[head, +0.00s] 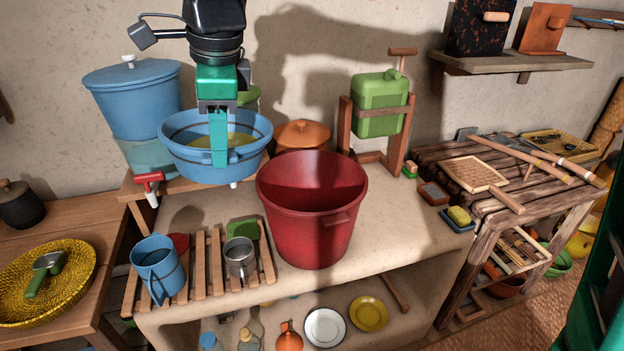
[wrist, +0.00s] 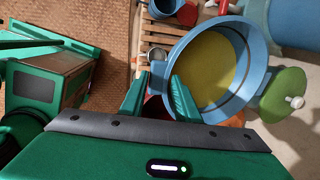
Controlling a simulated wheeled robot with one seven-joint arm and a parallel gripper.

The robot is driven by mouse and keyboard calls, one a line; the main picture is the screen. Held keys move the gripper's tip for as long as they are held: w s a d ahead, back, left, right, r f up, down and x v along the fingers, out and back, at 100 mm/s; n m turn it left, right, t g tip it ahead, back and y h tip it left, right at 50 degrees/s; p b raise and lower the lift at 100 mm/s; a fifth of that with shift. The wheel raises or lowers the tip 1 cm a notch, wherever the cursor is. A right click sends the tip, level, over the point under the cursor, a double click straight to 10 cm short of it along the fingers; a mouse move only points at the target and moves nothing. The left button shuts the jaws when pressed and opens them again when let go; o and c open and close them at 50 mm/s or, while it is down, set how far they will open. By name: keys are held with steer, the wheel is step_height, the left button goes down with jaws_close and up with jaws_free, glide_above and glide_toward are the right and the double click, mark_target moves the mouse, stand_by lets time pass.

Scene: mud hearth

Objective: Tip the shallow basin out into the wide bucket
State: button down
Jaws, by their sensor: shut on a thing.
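The shallow basin (head: 179,161) is blue and holds yellowish liquid. It looks about level, at the back left of the red bucket and above the wooden shelf; I cannot tell whether it touches anything below. My gripper (head: 218,160) points down at its near rim and is shut on it. In the wrist view the basin (wrist: 256,75) lies beyond the fingers of my gripper (wrist: 158,88), which close on its near edge. The wide bucket (head: 312,225) is dark red and stands upright on the clay counter, its visible inside empty.
A lidded blue container (head: 132,90) stands behind the basin at left. A slatted rack (head: 200,270) with a blue mug (head: 158,268) and a metal cup (head: 240,258) lies left of the bucket. An orange lidded pot (head: 302,134) stands behind the bucket.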

mark_target(237, 153)
steer(key=shift+w+d+y+p, duration=0.25)
steer(key=shift+d+y+p, duration=0.1)
steer(key=shift+d+y, duration=0.3)
steer(key=shift+w+d+y+p, duration=0.3)
steer(key=shift+d+y, duration=0.15)
steer(key=shift+d, duration=0.3)
steer(key=shift+s, duration=0.15)
steer(key=shift+d+p, duration=0.3)
steer(key=shift+p, duration=0.2)
steer(key=shift+d+y, duration=0.15)
steer(key=shift+y, duration=0.15)
steer(key=shift+w+d+f+g+y+p, duration=0.1)
steer(key=shift+w+d+g+y+p, duration=0.15)
steer(key=shift+d+p, duration=0.35)
steer(key=shift+w+d+g+y+p, duration=0.15)
steer(key=shift+d+y+p, duration=0.25)
steer(key=shift+p, duration=0.4)
steer(key=shift+w+d+m+p, duration=0.1)
steer(key=shift+d+m+p, duration=0.15)
steer(key=shift+m+p, duration=0.1)
steer(key=shift+w+d+f+y+p, duration=0.1)
steer(key=shift+d+y+p, duration=0.2)
steer(key=shift+y+p, duration=0.05)
